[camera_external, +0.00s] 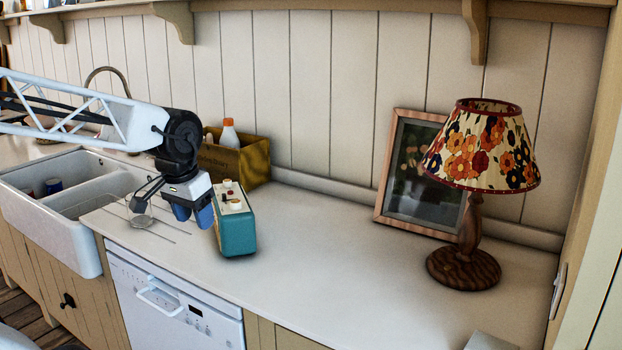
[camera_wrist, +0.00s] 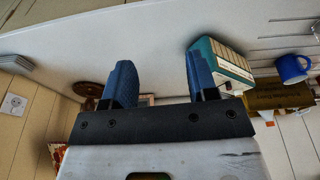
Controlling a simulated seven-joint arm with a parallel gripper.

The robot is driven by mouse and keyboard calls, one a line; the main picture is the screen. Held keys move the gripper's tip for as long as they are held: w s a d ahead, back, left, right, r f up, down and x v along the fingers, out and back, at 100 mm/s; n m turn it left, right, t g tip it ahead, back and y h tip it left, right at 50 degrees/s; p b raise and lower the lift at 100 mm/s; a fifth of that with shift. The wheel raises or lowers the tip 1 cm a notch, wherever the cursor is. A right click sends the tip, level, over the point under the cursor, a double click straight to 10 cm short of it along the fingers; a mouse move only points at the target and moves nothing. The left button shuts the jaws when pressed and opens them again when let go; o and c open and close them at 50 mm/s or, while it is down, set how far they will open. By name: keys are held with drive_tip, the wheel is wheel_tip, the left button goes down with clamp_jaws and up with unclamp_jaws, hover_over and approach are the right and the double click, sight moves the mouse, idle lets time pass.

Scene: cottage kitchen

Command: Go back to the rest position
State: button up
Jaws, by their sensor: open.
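My gripper (camera_external: 190,214) is above the white worktop (camera_external: 330,262), just left of a teal and cream box-like device with knobs (camera_external: 236,232). In the wrist view my gripper (camera_wrist: 157,82) has its two blue fingers wide apart, with nothing between them. The teal device (camera_wrist: 226,62) shows there just right of the right finger. I cannot tell whether that finger touches it.
A wooden crate (camera_external: 256,160) holding bottles stands against the wall behind. A floral lamp (camera_external: 480,150) and a picture frame (camera_external: 385,190) stand at the right. A double sink (camera_external: 85,262) is at the left. A blue mug (camera_wrist: 291,68) shows in the wrist view. The middle worktop is clear.

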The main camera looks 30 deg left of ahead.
drive_tip(key=shift+s+d+f+m, duration=0.15)
drive_tip(key=shift+s+f, duration=0.1)
drive_tip(key=shift+s, duration=0.3)
drive_tip(key=shift+s+d+f+m, duration=0.1)
drive_tip(key=shift+s+d+f, duration=0.1)
drive_tip(key=shift+s, duration=0.3)
drive_tip(key=shift+s+d+f+m, duration=0.15)
drive_tip(key=shift+s+f, duration=0.1)
drive_tip(key=shift+s, duration=0.3)
